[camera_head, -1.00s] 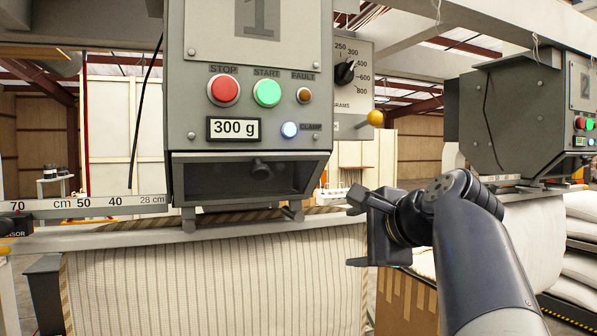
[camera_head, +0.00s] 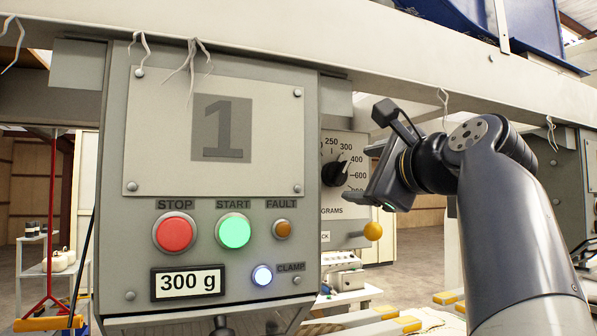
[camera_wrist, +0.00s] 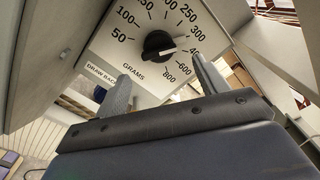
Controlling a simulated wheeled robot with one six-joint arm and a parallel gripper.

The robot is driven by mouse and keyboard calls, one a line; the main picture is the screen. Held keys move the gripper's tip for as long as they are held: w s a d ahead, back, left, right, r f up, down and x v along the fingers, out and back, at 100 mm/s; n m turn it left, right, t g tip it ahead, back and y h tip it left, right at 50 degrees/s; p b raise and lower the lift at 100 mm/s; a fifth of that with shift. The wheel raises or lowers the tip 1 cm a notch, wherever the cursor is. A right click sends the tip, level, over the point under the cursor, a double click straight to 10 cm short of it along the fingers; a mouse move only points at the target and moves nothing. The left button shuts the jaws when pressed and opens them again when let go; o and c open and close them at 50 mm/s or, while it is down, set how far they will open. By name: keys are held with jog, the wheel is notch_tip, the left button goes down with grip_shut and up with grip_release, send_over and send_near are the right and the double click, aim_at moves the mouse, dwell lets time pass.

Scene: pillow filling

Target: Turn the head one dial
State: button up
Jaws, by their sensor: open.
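The head one dial is a black round knob (camera_head: 335,172) on a white plate marked in grams, on the right side of the head box with the large 1. In the wrist view the knob (camera_wrist: 158,45) lies beyond my fingertips, roughly centred between them. Its white pointer line points right, near the 400 mark; the exact setting is hard to tell. My gripper (camera_head: 374,172) is open and empty, just right of the dial in the head view. Its two fingers (camera_wrist: 163,80) reach toward the dial plate in the wrist view, apart from the knob.
Head one (camera_head: 212,125) has red stop and green start buttons, a fault lamp, a lit clamp lamp and a 300 g display (camera_head: 188,282). A yellow ball-ended lever (camera_head: 373,231) sits below the dial. A beam (camera_head: 400,75) runs overhead.

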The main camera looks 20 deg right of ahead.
aim_at(344, 175)
jog(key=w+p, duration=0.1)
jog(key=w, duration=0.5)
jog(key=shift+w+a, duration=0.15)
jog(key=shift+w, duration=0.25)
jog(key=c, duration=1)
jog(key=shift+p, duration=0.3)
